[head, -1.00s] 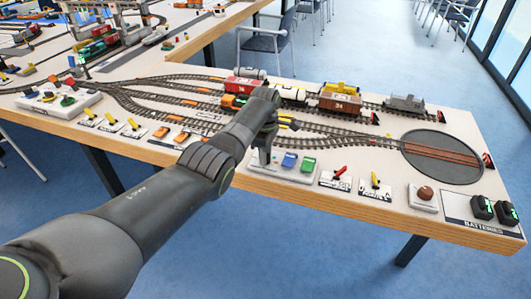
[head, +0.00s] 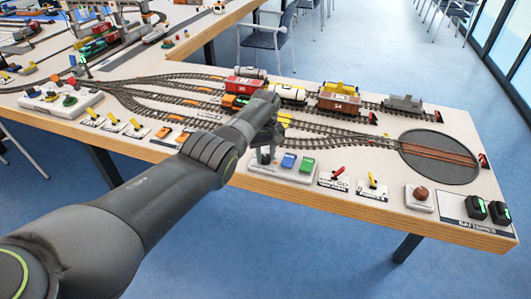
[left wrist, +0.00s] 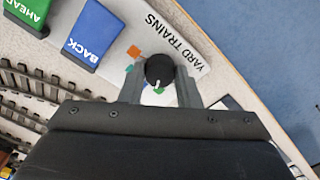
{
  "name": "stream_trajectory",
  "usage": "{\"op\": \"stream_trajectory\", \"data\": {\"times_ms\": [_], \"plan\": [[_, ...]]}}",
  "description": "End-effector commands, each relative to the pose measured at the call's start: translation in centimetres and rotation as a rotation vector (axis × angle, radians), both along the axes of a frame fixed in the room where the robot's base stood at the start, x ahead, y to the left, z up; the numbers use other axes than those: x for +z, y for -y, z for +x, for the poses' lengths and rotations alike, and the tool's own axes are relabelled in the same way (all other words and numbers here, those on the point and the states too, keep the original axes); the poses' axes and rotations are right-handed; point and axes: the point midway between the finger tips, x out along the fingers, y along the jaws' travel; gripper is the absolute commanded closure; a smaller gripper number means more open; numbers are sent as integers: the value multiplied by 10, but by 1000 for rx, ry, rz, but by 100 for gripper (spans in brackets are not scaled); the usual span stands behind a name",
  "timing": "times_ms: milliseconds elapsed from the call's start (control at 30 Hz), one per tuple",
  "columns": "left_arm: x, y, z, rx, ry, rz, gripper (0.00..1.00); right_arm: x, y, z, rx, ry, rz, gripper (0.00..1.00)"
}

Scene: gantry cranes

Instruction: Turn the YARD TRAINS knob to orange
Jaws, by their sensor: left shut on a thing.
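The YARD TRAINS knob (left wrist: 159,69) is a round black knob with a white pointer line, on a white panel (left wrist: 203,58) that also shows in the head view (head: 300,175). In the left wrist view the pointer faces the bottom of the picture. An orange mark (left wrist: 134,51) lies up and left of the knob, away from the pointer. My left gripper (left wrist: 160,82) is shut on the knob, one finger on each side. In the head view my left gripper (head: 266,153) reaches down at the panel's left end and hides most of the knob. My right gripper is not in view.
The blue BACK lever (left wrist: 94,35) and green AHEAD lever (left wrist: 28,10) stand on the same panel, beside the knob. Red (head: 337,173) and yellow (head: 373,179) levers lie further right. Tracks with several wagons run behind. The turntable (head: 440,157) is at right.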

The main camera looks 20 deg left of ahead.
Motion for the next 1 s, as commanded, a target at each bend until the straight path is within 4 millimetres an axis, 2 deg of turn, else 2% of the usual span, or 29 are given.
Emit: {"op": "stream_trajectory", "data": {"times_ms": [1000], "plan": [[1,0,1,-966,4,1,93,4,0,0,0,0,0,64]]}}
